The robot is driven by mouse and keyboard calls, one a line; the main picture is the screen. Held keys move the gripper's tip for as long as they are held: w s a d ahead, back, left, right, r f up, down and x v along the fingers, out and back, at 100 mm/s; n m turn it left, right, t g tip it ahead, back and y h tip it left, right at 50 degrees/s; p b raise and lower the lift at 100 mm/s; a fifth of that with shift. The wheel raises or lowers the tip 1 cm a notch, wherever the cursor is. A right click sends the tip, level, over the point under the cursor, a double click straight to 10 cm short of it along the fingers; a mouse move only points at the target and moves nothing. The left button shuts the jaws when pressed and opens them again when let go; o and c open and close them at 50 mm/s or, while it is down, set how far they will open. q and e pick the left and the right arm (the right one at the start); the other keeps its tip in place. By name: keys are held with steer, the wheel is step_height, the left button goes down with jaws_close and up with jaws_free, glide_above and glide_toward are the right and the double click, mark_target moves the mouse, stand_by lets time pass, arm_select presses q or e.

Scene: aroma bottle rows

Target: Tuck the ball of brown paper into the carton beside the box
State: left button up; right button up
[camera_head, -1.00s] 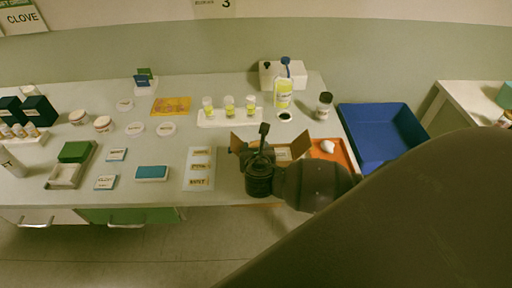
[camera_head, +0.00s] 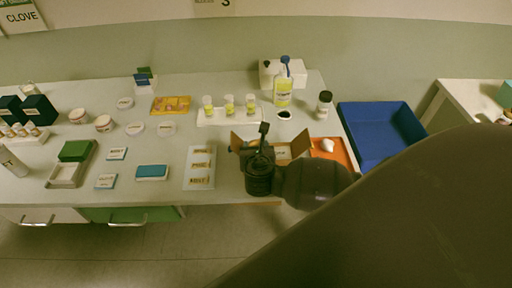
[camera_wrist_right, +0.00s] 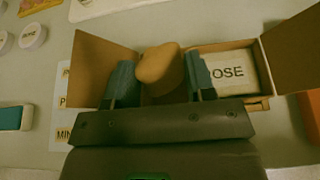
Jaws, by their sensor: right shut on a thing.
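My right gripper (camera_head: 260,150) is over the open brown carton (camera_head: 298,145), and it hides much of the carton in the head view. In the right wrist view the gripper (camera_wrist_right: 160,82) is shut on the ball of brown paper (camera_wrist_right: 159,62), held between its two blue-grey fingers. The carton (camera_wrist_right: 103,62) has its side flaps spread out. A pale box (camera_wrist_right: 229,72) with a label ending in "OSE" lies in the carton's right part. The ball is left of this box; its exact height over the carton floor is unclear. My left gripper is not in view.
An orange tray (camera_head: 345,158) with a white lump (camera_head: 327,145) is right of the carton. A blue bin (camera_head: 384,134) stands further right. Label cards (camera_head: 201,166) lie left of the carton. A rack with yellow vials (camera_head: 229,119) and a pump bottle (camera_head: 283,92) stand behind.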

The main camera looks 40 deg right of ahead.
steer(key=shift+f, duration=0.2)
stand_by(0.4)
steer(key=o, duration=1)
steer(key=shift+r, duration=0.15)
steer(key=shift+r, duration=4.4)
